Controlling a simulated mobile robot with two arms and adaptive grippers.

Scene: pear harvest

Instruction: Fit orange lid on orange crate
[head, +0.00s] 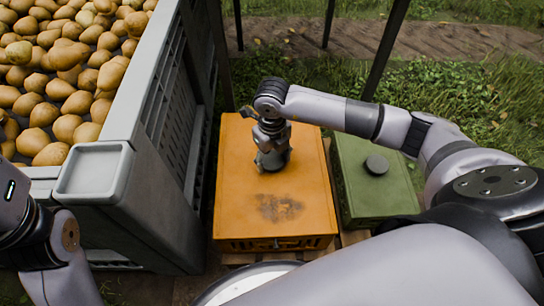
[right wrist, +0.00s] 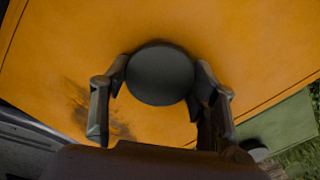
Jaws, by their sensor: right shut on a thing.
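The orange lid (head: 300,190), with a dark smudge near its front, lies over the orange crate (head: 300,243). Only the crate's front side shows below the lid's front edge. The lid's edges look lined up with the crate; I cannot tell whether it is fully seated. My right gripper (head: 271,150) points down at the middle of the lid. In the right wrist view, the fingers of my right gripper (right wrist: 161,80) are on either side of the lid's dark round knob (right wrist: 160,77), shut on it. My left arm shows at the lower left, but its gripper is out of view.
A large grey bin (head: 152,165) full of pears (head: 60,85) stands close on the left. A green crate with a green lid (head: 362,200) and dark knob (head: 377,164) stands close on the right. Dark posts (head: 385,50) and grass lie behind.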

